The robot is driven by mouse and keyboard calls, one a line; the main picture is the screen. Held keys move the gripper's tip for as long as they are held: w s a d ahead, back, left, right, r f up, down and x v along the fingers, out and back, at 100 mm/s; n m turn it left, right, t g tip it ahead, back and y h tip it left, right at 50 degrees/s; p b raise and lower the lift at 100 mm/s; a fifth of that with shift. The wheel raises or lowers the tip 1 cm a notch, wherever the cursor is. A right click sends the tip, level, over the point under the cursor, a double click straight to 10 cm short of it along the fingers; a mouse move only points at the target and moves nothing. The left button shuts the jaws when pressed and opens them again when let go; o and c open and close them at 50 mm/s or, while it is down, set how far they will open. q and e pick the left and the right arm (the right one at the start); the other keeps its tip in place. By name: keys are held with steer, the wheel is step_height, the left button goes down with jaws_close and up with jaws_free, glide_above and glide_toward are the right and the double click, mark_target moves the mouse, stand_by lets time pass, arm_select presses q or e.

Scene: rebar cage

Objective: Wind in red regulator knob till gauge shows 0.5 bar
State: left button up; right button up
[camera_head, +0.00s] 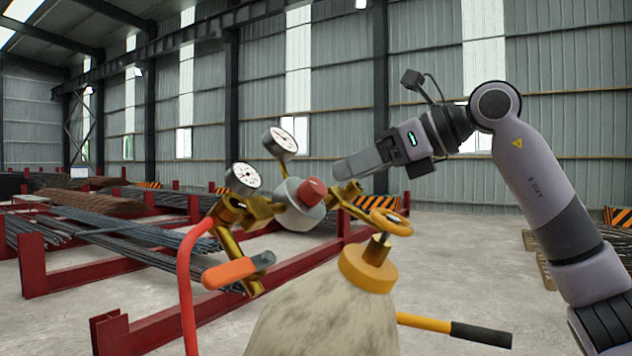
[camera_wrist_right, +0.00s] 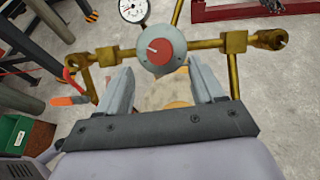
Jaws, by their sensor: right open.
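The red regulator knob (camera_head: 312,191) sits on the grey round regulator body (camera_head: 297,208), on brass fittings above a gas cylinder (camera_head: 325,322). In the right wrist view the knob (camera_wrist_right: 156,50) has a pale mark on its face and lies just beyond my fingertips. My right gripper (camera_head: 340,170) is open, its two fingers (camera_wrist_right: 160,75) spread on either side below the knob, holding nothing. Two white dial gauges stand on the regulator, one upper (camera_head: 280,142) and one at left (camera_head: 243,178). Their readings are too small to tell. My left gripper is not in view.
A yellow handwheel (camera_head: 391,222) sits on the cylinder valve, right of the knob. A red hose (camera_head: 186,285) and an orange-handled lever (camera_head: 238,270) hang at the left. A yellow bar with a black grip (camera_head: 480,334) sticks out low right. Red racks with rebar (camera_head: 130,250) stand behind.

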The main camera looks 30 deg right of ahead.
mark_target(318, 184)
steer(key=x, duration=0.6)
steer(key=shift+w+a+f, duration=0.1)
steer(key=shift+a, duration=0.1)
steer(key=c, duration=1)
steer(key=shift+c, duration=0.2)
